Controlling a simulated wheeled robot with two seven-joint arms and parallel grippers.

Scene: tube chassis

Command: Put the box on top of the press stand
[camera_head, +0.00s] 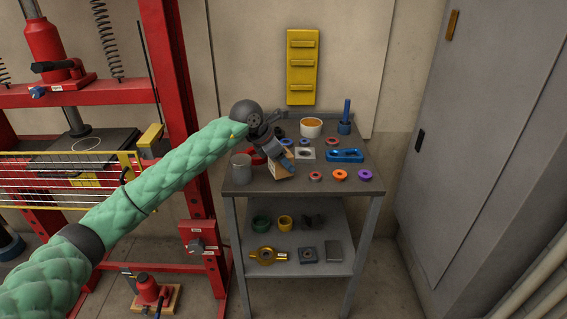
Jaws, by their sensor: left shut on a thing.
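A small tan box (283,173) is at the left middle of the grey metal table's top. My left gripper (276,160) is shut on it from above, and its fingers hide part of the box. I cannot tell whether the box touches the tabletop. The red press stand (180,75) is at the left, with a dark flat plate (85,146) behind a yellow-framed wire guard (60,178). My left arm crosses in front of the press. My right gripper is not in view.
The grey table (237,190) also holds a grey cylinder (241,168), a white cup (311,127), a blue fixture (345,155) and several coloured rings. Its lower shelf holds more parts. A red jack (148,290) stands on the floor. A grey cabinet (470,140) is at the right.

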